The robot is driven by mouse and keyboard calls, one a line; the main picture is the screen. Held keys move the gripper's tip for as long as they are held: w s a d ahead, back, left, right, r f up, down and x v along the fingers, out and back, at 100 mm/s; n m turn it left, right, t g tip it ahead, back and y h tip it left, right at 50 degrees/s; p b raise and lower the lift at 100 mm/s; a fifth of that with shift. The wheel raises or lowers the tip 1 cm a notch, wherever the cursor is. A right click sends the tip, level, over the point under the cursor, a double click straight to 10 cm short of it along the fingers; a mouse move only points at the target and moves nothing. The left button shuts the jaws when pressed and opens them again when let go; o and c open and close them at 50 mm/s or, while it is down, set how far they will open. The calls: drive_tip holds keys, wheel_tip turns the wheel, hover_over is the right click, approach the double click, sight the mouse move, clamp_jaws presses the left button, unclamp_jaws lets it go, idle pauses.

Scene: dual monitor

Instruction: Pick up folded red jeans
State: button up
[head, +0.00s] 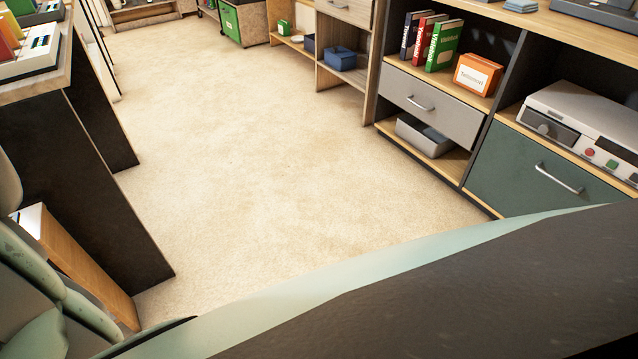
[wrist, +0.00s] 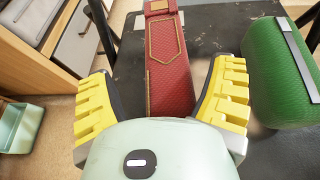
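The folded red jeans (wrist: 168,68), a long narrow red shape with gold stitching, lie on a dark surface (wrist: 214,22) in the wrist view. My gripper (wrist: 162,88) has its two yellow-padded fingers spread wide, one on each side of the near part of the red shape. Nothing is clamped between them. The near end of the jeans is hidden behind my pale green gripper body. I cannot tell the height of the fingers above the surface. Neither the jeans nor my gripper can be made out in the head view.
A green cylinder (wrist: 272,75) lies close right of my gripper. A drawer unit (wrist: 80,42) and a pale green bin (wrist: 22,125) are at left. In the head view, open carpet (head: 230,140) runs between a dark desk (head: 85,190) and a shelf unit (head: 440,110).

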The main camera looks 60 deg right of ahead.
drive_tip(key=c, duration=0.9)
drive_tip(key=shift+c, duration=0.2)
